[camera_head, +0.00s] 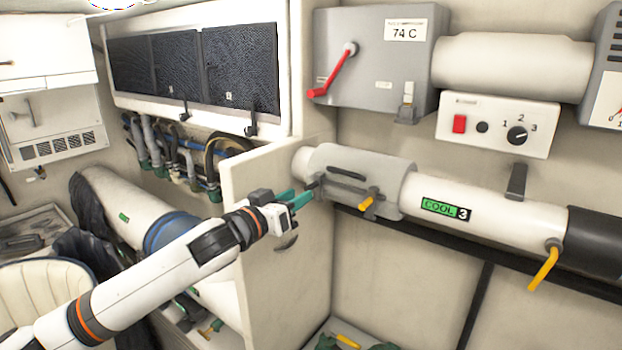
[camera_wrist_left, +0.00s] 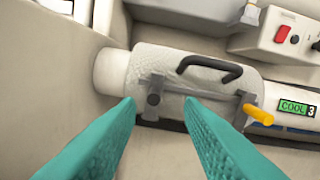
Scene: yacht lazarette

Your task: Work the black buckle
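A dark curved handle (camera_head: 347,173) sits on the grey sleeve (camera_head: 385,170) around the white pipe; it may be the black buckle, but I cannot tell for certain. It also shows in the left wrist view (camera_wrist_left: 208,68). My left gripper (camera_head: 303,197) is near the sleeve's left end. My right gripper is out of view.
A pale partition (camera_head: 265,200) stands beside my left gripper. Above the pipe are a switch panel (camera_head: 498,125) and a grey box with a red lever (camera_head: 333,70). A second yellow lever (camera_head: 543,268) hangs at the right. Dark latches (camera_head: 250,125) hang under the mesh panels.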

